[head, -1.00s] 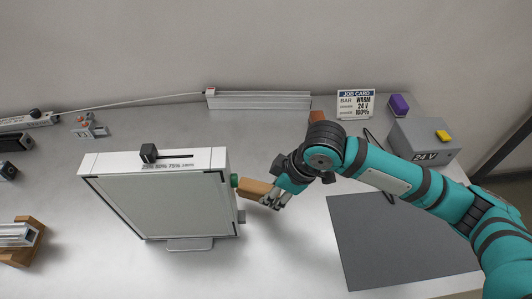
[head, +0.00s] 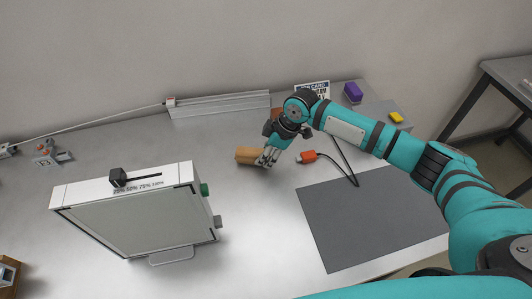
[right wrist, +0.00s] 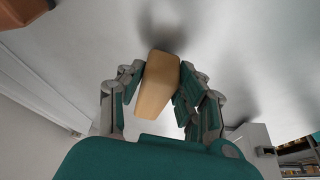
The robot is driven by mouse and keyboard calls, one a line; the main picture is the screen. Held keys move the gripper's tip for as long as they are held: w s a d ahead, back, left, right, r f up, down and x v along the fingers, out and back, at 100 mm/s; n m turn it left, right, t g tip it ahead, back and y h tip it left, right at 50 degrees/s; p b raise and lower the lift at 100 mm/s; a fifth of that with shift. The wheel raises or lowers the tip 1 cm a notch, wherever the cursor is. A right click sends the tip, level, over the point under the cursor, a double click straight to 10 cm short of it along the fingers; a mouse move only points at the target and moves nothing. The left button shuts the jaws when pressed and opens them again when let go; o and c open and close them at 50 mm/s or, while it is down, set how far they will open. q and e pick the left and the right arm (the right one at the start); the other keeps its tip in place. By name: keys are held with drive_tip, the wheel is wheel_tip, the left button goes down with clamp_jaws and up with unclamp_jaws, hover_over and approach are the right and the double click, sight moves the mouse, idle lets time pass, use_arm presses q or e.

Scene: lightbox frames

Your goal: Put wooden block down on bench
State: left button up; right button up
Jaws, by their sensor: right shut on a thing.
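The wooden block (head: 249,155) is a tan bar held at one end by my right gripper (head: 269,157), to the right of the lightbox in the head view. In the right wrist view the block (right wrist: 157,88) sits between the two fingers of the gripper (right wrist: 160,85). The bench (head: 225,136) is a grey metal surface under it. I cannot tell whether the block touches the bench; a shadow lies close to it. My left gripper is not in view.
The lightbox (head: 130,222) with a green button (head: 204,189) stands at left. A metal rail (head: 220,104) runs behind. Bench between lightbox and mat is clear.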

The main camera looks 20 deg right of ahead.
drive_tip(key=shift+f, duration=0.45)
drive_tip(key=shift+f, duration=0.1)
drive_tip(key=o, duration=1)
drive_tip(key=b+v, duration=0.2)
drive_tip(key=v, duration=1)
